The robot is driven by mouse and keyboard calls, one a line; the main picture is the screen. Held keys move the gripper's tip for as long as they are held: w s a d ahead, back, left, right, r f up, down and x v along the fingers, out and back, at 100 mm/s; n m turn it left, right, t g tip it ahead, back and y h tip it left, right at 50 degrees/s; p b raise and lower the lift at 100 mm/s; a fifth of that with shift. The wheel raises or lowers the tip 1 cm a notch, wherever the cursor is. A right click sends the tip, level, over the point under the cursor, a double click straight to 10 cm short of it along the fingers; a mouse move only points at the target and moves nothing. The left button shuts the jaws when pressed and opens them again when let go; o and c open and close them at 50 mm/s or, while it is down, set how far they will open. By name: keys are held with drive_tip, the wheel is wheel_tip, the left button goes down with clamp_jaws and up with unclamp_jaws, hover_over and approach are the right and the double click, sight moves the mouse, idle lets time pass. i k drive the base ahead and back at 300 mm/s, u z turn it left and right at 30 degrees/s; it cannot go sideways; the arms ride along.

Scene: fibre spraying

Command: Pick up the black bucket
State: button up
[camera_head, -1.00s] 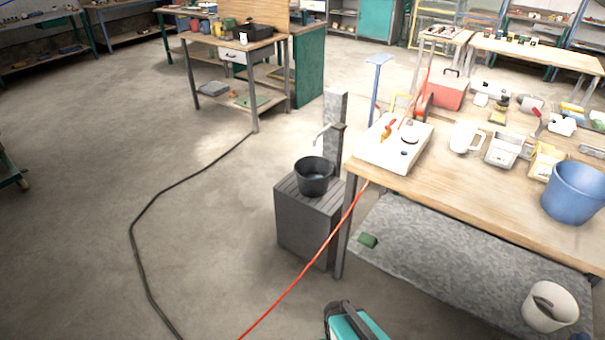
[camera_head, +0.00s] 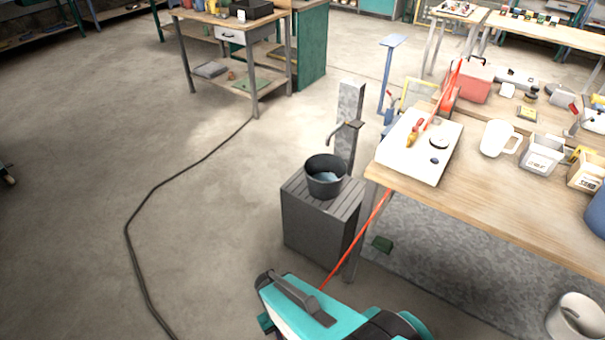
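The black bucket (camera_head: 325,177) stands upright on a grey slatted stand (camera_head: 318,222), under a tap on a grey post (camera_head: 350,125). It seems to hold some water, and its open top faces up. A teal and black part (camera_head: 312,310), which looks like part of my arm, shows at the bottom edge, below and apart from the bucket. My gripper's fingers are not visible in this view.
A wooden workbench (camera_head: 500,205) stands right of the bucket, with a white board (camera_head: 420,143), a white jug (camera_head: 498,138) and bins on it. A black cable (camera_head: 150,190) crosses the open floor at left.

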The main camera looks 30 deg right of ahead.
sight(325, 173)
drive_tip(key=u, duration=0.4)
drive_tip(key=i, duration=1.25)
drive_tip(key=u, duration=0.25)
